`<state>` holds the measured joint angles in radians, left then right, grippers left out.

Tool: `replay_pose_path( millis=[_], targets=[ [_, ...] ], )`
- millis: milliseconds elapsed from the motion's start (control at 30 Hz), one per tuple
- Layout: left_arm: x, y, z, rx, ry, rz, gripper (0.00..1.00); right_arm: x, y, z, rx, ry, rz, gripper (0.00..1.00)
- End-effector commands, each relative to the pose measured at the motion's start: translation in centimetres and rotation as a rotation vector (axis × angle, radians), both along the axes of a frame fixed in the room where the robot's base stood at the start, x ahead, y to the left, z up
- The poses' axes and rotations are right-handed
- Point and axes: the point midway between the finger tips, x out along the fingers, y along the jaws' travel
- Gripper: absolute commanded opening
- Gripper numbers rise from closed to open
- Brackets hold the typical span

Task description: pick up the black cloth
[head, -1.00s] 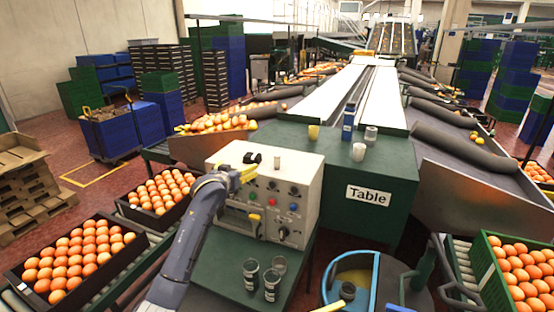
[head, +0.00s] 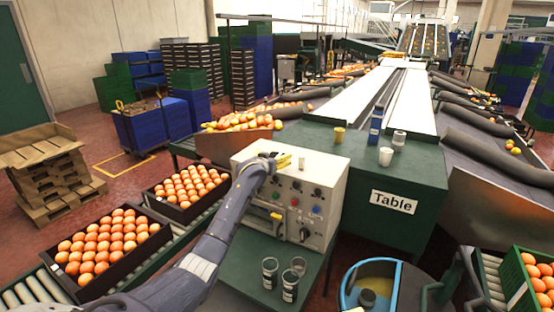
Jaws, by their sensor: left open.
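My left gripper (head: 283,161), with yellow fingers, is open at the top of the cream control box (head: 322,185). My grey left arm reaches up to it from the bottom left. The small black cloth lay on top of this box in the earlier view. Now the gripper is over that spot and hides most or all of the cloth. I cannot tell whether the fingers touch it. My right gripper is not in view.
A small white cup (head: 301,163) stands on the box, close right of the gripper. Dark cups (head: 270,272) stand on the green table below. Orange crates (head: 150,247) line the left conveyor. A blue bin (head: 350,288) stands at the bottom right.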

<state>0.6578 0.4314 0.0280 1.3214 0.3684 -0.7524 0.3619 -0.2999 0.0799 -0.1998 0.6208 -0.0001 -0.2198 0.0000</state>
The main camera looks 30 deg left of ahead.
Motion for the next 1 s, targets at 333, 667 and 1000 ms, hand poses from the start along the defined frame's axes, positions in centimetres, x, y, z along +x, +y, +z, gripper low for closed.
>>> replay_pose_path(
  millis=[333, 667, 1000],
  targets=[
    [1.1, 0.3, -0.3, 0.001, 0.0, 0.0, 0.95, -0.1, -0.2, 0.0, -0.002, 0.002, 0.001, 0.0],
    [4.1, 1.1, -1.2, 0.0, 0.0, 0.0, 0.95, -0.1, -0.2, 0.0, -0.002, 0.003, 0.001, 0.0],
    [5.3, 1.4, -1.5, 0.001, -0.001, 0.0, 0.95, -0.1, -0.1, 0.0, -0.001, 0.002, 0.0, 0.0]
  ],
)
